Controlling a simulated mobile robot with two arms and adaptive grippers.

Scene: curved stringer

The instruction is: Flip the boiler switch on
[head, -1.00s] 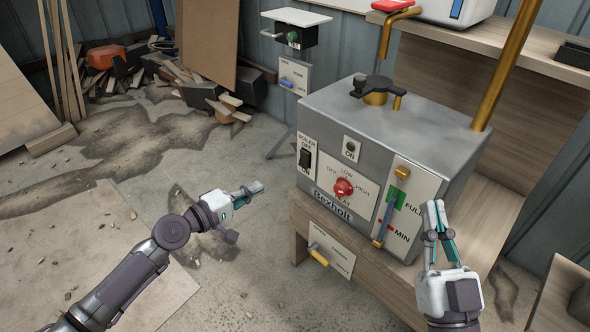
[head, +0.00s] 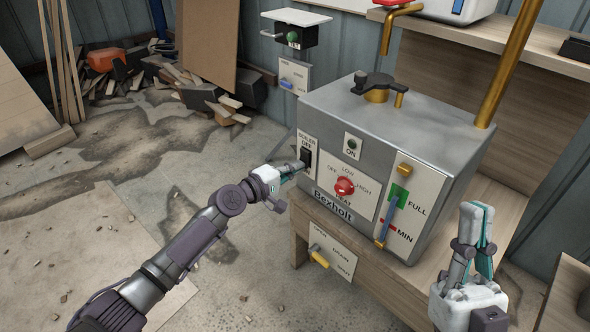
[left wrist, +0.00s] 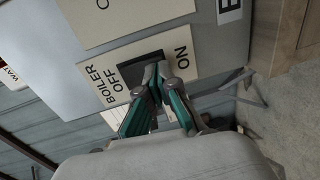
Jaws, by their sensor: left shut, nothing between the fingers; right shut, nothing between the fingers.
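The boiler switch (head: 306,157) is a black rocker on a white plate marked BOILER, OFF and ON, on the left of the grey Bexholt boiler's front (head: 395,118). My left gripper (head: 304,166) is shut and empty, with its fingertips at the switch. In the left wrist view the closed fingertips (left wrist: 154,72) cover part of the black switch (left wrist: 140,66); I cannot tell whether they touch it. The small indicator (head: 352,143) above ON looks dark. My right gripper (head: 480,208) is shut and empty, to the right of the boiler.
A red heat knob (head: 344,187), a blue level gauge (head: 389,218) and a yellow drain handle (head: 320,259) sit near the switch. The boiler stands on a wooden bench (head: 370,270). Wood scraps (head: 228,108) lie on the floor at the back left.

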